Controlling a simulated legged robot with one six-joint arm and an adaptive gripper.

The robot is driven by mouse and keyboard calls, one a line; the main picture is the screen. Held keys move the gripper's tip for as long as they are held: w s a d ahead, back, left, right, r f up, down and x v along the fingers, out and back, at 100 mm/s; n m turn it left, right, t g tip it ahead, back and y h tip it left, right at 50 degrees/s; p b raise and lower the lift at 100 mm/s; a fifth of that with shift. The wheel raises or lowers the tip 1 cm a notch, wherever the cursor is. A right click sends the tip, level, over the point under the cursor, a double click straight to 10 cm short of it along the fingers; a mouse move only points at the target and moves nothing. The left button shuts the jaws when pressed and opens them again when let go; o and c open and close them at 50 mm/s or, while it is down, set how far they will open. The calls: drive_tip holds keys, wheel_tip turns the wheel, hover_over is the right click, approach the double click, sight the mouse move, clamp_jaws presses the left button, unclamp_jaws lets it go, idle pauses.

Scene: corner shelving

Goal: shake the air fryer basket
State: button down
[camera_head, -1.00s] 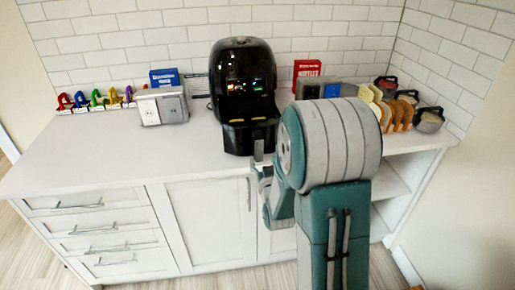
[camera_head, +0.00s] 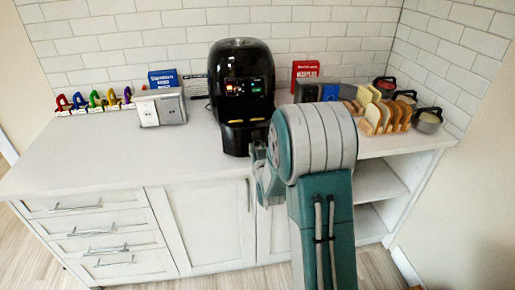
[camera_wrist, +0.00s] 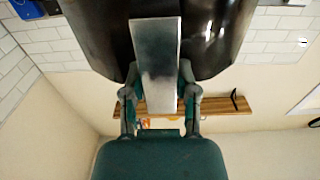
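The black air fryer (camera_head: 243,75) stands upright on the counter against the tiled wall, its small panel lights lit. Its basket (camera_head: 238,138) is at the lower front and looks pushed in, or nearly so; my arm partly covers its right side. My gripper (camera_head: 260,155) is at the basket's front. In the wrist view, the gripper's two fingers (camera_wrist: 160,82) lie on either side of the flat grey basket handle (camera_wrist: 157,45) and appear to press its edges. The dark body of the fryer or basket fills the space behind the handle. The inside of the basket is hidden.
A grey outlet box (camera_head: 160,107) and several coloured letter-like figures (camera_head: 95,100) stand left of the fryer. A toast rack (camera_head: 385,117) and pots (camera_head: 428,120) stand on the right. The front left of the white counter (camera_head: 120,155) is clear.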

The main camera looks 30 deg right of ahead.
drive_tip(key=shift+x, duration=3.7)
drive_tip(key=shift+f, duration=0.1)
drive_tip(key=shift+c, duration=1.8)
unclamp_jaws()
drive_tip(key=v, duration=1.2)
